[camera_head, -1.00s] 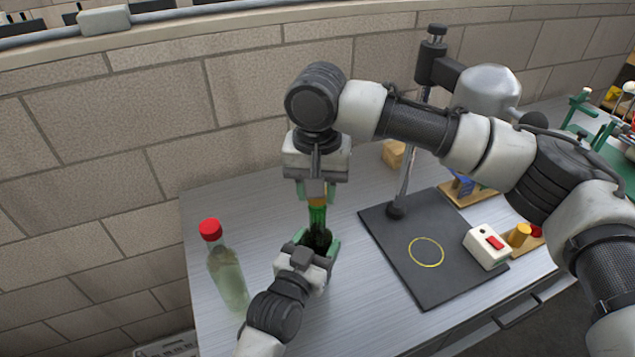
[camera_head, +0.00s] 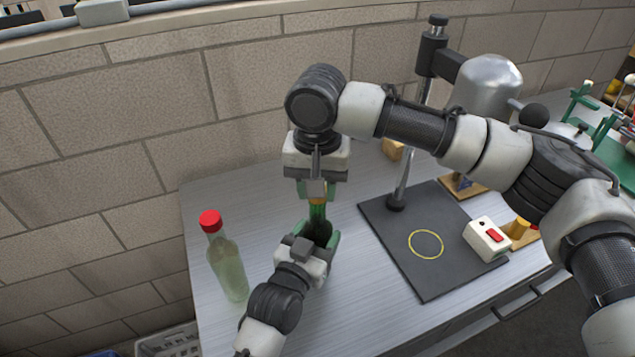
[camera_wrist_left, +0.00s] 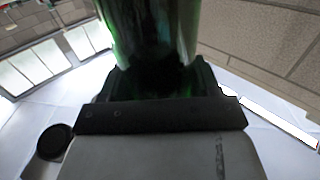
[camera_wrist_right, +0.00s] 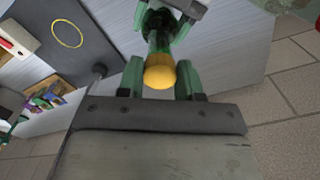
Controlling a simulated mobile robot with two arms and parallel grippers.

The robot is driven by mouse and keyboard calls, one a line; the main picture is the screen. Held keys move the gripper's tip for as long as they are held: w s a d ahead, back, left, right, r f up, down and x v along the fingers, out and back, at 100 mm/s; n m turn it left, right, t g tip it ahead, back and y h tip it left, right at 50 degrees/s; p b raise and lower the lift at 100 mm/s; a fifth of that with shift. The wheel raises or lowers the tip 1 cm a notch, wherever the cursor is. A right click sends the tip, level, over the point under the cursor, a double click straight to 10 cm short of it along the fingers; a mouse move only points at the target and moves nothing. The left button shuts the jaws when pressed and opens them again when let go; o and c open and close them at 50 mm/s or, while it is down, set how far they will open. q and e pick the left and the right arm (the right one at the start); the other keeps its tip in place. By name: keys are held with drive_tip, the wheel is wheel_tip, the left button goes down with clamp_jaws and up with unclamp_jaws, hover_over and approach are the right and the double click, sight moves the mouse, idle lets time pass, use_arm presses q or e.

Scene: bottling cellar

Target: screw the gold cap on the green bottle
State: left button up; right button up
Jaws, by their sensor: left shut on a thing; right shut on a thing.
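The green bottle (camera_head: 317,214) stands upright near the left part of the bench. My left gripper (camera_head: 319,242) is shut around its body. The left wrist view shows the green glass (camera_wrist_left: 155,40) close up between the fingers. The gold cap (camera_wrist_right: 159,72) sits at the top of the bottle's neck, in line with it. My right gripper (camera_wrist_right: 159,80) points down from above and is shut on the cap. In the head view the right fingers (camera_head: 317,190) hide most of the cap, so I cannot tell how far down it sits.
A clear bottle with a red cap (camera_head: 226,262) stands left of my left gripper. To the right are a dark mat (camera_head: 400,250) with a yellow ring and post, and a white box with a red button (camera_head: 486,240). A brick wall (camera_head: 150,130) runs behind the bench.

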drive_tip(key=shift+f, duration=0.25)
use_arm(q)
clamp_jaws()
use_arm(e)
drive_tip(key=m, duration=0.7)
drive_tip(key=shift+a+f, duration=0.1)
drive_tip(key=m, duration=0.9)
drive_tip(key=shift+w+m, duration=0.15)
drive_tip(key=shift+m, duration=0.25)
drive_tip(key=o, duration=0.9)
